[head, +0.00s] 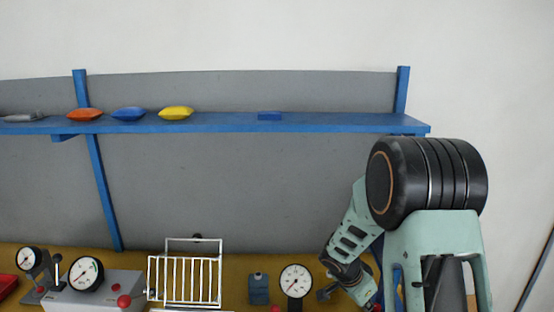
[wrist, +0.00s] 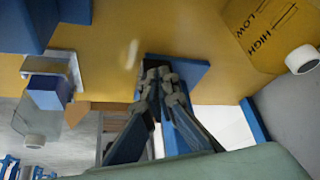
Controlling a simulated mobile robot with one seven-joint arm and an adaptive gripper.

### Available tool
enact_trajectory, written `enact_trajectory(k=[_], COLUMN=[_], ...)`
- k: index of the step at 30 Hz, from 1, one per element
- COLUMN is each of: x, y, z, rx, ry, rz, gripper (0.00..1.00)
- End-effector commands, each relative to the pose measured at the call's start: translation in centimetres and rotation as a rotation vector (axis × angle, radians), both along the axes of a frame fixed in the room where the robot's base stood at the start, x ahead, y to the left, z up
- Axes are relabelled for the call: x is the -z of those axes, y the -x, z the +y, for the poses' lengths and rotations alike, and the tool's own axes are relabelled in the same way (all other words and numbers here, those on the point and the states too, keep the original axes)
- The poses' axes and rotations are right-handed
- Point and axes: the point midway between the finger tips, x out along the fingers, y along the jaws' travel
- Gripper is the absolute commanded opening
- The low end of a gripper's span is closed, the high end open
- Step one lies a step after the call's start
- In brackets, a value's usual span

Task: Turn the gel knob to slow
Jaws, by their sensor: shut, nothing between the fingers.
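In the wrist view my gripper (wrist: 162,78) is shut and empty, its two dark fingertips close together in front of a blue part on the yellow surface. A white round knob (wrist: 302,59) stands at the right, apart from my fingers, near a yellow plate marked LOW and HIGH (wrist: 262,28). I cannot tell which control is the gel knob, and I read no slow mark. In the head view my arm reaches down at the right, and its end is small and partly hidden.
The yellow-brown bench (head: 235,260) holds a grey gauge box (head: 100,297) with a red ball knob (head: 124,300), a white wire rack (head: 185,282), a dark blue block (head: 259,289) and a round gauge (head: 295,281). A blue shelf (head: 345,122) above holds several small pouches.

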Motion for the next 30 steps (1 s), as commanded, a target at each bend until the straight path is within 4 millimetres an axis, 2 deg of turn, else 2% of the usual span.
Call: enact_trajectory(k=[30], x=[0.1], y=[0.26], z=[-0.74], rx=[0.003], ry=[0.004], rz=[-0.001], gripper=[0.0])
